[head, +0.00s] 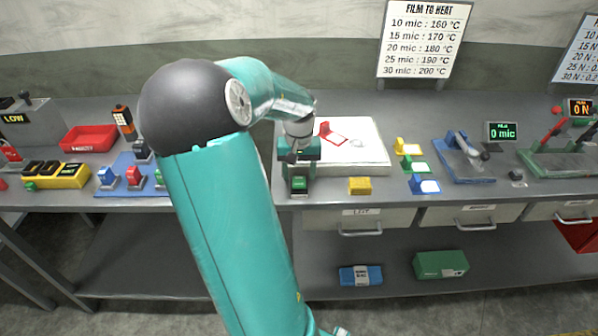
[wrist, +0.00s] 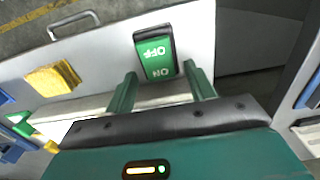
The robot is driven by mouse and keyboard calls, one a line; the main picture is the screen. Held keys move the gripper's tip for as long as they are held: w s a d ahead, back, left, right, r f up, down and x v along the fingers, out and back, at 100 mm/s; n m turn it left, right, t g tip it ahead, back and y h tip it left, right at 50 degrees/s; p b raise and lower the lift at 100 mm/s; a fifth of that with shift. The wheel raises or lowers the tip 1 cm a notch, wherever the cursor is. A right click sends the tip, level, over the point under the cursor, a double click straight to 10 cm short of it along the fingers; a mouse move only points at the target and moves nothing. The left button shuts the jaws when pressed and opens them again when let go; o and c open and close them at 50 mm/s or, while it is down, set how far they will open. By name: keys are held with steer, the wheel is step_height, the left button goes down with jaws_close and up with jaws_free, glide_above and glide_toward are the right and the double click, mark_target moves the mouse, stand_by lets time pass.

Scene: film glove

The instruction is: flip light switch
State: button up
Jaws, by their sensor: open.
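The light switch (wrist: 155,54) is a green rocker in a dark frame, marked OFF and ON, in the wrist view. It also shows in the head view (head: 299,184) as a small dark and green box at the front edge of the bench. My gripper (wrist: 160,82) is open, with its two green fingers on either side of the switch's ON end in the picture. I cannot tell whether the fingers touch it. In the head view my gripper (head: 299,160) is just above and behind the switch.
A yellow sponge-like block (head: 360,186) lies right of the switch, with a white board (head: 365,160) behind it. A blue mat (head: 120,188) with small coloured stands lies to the left. Drawers (head: 360,217) with handles sit under the bench edge.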

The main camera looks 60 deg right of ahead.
steer(key=shift+f, duration=0.1)
steer(key=c, duration=1)
steer(key=shift+s+a+r+t+h, duration=0.1)
steer(key=shift+a+t+h, duration=0.15)
steer(key=shift+t+h, duration=0.5)
steer(key=shift+s+a+r+t+h, duration=0.1)
steer(key=shift+a+t+h, duration=0.15)
steer(key=shift+h, duration=0.9)
steer(key=o, duration=1)
steer(key=shift+r, duration=0.1)
steer(key=v, duration=1.3)
steer(key=shift+r, duration=0.3)
